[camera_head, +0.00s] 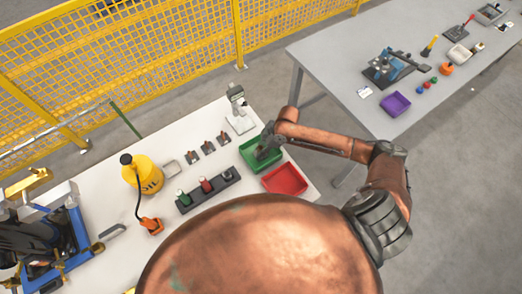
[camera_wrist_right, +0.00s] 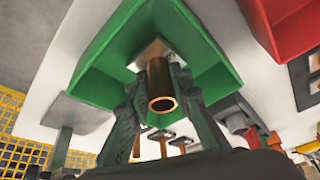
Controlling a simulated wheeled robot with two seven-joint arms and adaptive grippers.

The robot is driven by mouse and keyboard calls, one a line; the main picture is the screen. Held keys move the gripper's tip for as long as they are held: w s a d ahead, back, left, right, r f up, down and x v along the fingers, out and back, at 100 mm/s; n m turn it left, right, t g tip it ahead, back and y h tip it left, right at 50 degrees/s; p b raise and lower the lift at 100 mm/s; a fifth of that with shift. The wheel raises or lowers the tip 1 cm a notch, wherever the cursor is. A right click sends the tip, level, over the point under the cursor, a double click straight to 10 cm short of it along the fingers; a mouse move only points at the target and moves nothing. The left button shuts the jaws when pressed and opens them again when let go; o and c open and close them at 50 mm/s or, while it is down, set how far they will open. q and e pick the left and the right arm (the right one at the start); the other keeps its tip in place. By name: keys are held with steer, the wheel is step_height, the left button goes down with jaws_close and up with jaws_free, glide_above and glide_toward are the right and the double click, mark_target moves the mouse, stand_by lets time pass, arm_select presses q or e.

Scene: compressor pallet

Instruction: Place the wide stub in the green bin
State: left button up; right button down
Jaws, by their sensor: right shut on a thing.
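The green bin (camera_head: 249,163) stands near the right end of the white table. My right gripper (camera_head: 266,152) is over the bin, pointing down into it. In the right wrist view, its two dark fingers are shut on a copper tube stub (camera_wrist_right: 161,88), one finger on each side. The tube's open end faces the camera. A pale flat piece shows behind the tube, and I cannot tell whether it belongs to the stub. The green bin (camera_wrist_right: 105,58) fills the background there. Whether the stub touches the bin floor is unclear. My left gripper is out of view.
A red bin (camera_head: 285,180) sits close beside the green one. Several small pieces on plates (camera_head: 207,147), a dark rack (camera_head: 208,190) and a grey-white device (camera_head: 239,110) stand nearby. A yellow canister (camera_head: 145,175) is farther left. A second table (camera_head: 340,70) stands at the upper right.

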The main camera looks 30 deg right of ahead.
steer(key=shift+f, duration=0.2)
steer(key=c, duration=1.7)
jaws_free()
steer(key=shift+c, duration=0.2)
steer(key=p+v, duration=0.1)
steer(key=v, duration=1.1)
